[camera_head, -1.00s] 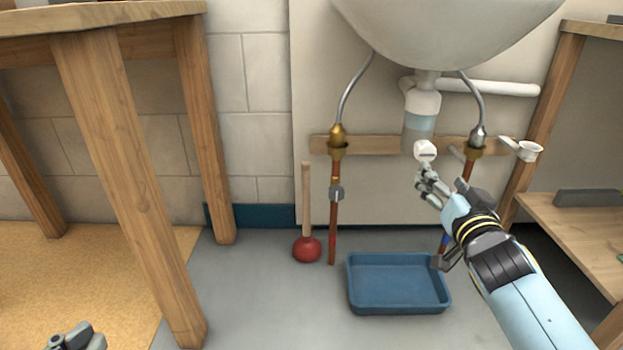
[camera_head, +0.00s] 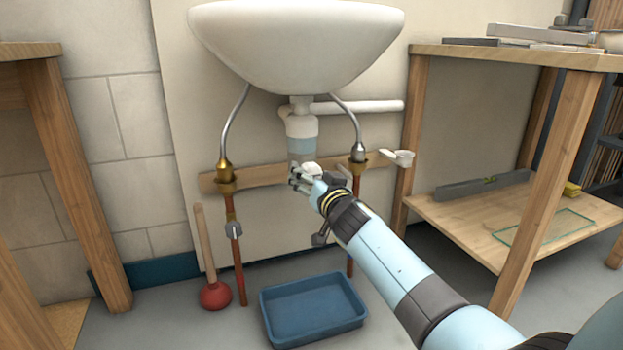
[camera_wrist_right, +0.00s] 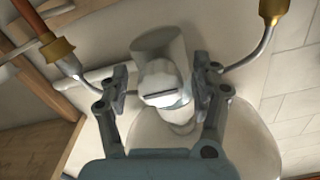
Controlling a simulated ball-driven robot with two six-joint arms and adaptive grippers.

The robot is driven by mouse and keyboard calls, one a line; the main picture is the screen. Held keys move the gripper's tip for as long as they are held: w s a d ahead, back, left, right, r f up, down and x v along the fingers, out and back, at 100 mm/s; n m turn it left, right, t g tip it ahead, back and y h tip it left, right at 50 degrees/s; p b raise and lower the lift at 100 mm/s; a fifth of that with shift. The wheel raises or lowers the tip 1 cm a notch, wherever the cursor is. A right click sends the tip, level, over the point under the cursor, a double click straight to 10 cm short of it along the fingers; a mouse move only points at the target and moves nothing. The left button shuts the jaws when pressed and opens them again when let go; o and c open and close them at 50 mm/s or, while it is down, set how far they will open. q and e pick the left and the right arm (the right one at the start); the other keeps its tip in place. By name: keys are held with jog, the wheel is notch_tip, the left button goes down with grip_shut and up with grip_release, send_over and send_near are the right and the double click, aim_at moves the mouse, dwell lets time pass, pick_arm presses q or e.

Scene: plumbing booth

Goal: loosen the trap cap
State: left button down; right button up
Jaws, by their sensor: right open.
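The trap (camera_head: 302,127) hangs under the white sink, with a white collar above and a clear grey-blue body below. Its white trap cap (camera_head: 312,168) faces me and is partly hidden by my right gripper (camera_head: 300,179). In the right wrist view the trap cap (camera_wrist_right: 163,88) shows a dark slot. My right gripper (camera_wrist_right: 161,76) is open there, with one finger on each side of the cap. I cannot tell whether either finger touches it. My left gripper is not in view.
A blue tray (camera_head: 313,310) lies on the floor below the trap. A red plunger (camera_head: 215,294) stands left of it. Supply pipes (camera_head: 235,255) flank the trap. A wooden bench (camera_head: 475,221) with a glass sheet stands at right.

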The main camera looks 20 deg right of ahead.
jog(key=c, duration=1.2)
jog(key=shift+n, duration=0.3)
jog(key=n, duration=0.5)
jog(key=shift+d, duration=0.15)
jog(key=n, duration=0.5)
jog(key=shift+d+n, duration=0.1)
jog(key=shift+n, duration=0.3)
jog(key=n, duration=0.6)
jog(key=shift+r, duration=0.1)
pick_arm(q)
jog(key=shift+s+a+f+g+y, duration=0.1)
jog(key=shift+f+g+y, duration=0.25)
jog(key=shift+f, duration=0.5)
pick_arm(e)
jog(key=n, duration=0.5)
jog(key=shift+n, duration=0.3)
